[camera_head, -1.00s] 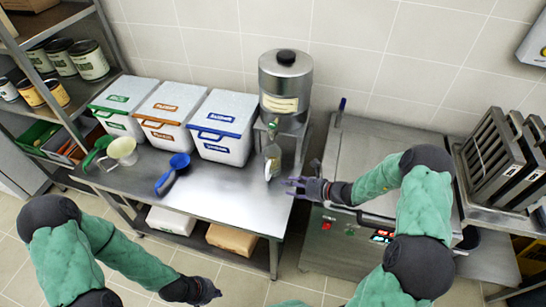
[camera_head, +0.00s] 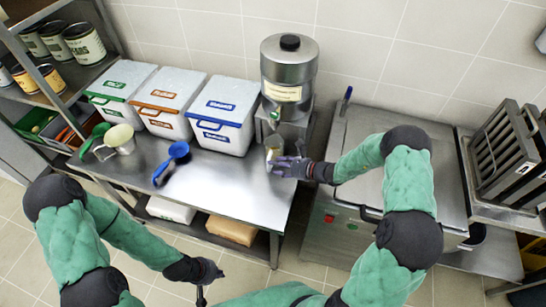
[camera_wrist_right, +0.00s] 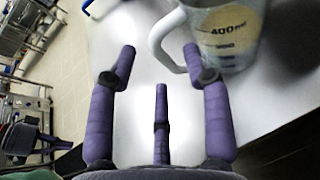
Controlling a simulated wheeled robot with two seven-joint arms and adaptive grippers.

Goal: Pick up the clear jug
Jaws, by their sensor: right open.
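The clear jug (camera_head: 273,146) stands near the right end of the steel table, under the tap of the steel dispenser. My right gripper (camera_head: 277,165) is beside it, on its near side, and hides part of it. In the right wrist view the jug (camera_wrist_right: 238,48) is at the upper right, with grey volume marks, a yellow patch and a pale handle (camera_wrist_right: 157,40). The open purple fingers of the right gripper (camera_wrist_right: 160,62) are just short of the handle and empty. One fingertip overlaps the handle in the picture; contact cannot be told. My left gripper (camera_head: 205,275) is low, in front of the table.
The dispenser (camera_head: 289,75) stands behind the jug. White bins with green, orange and blue trim (camera_head: 222,115) line the wall. A steel appliance (camera_head: 375,140) stands to the right. The table's front middle is clear.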

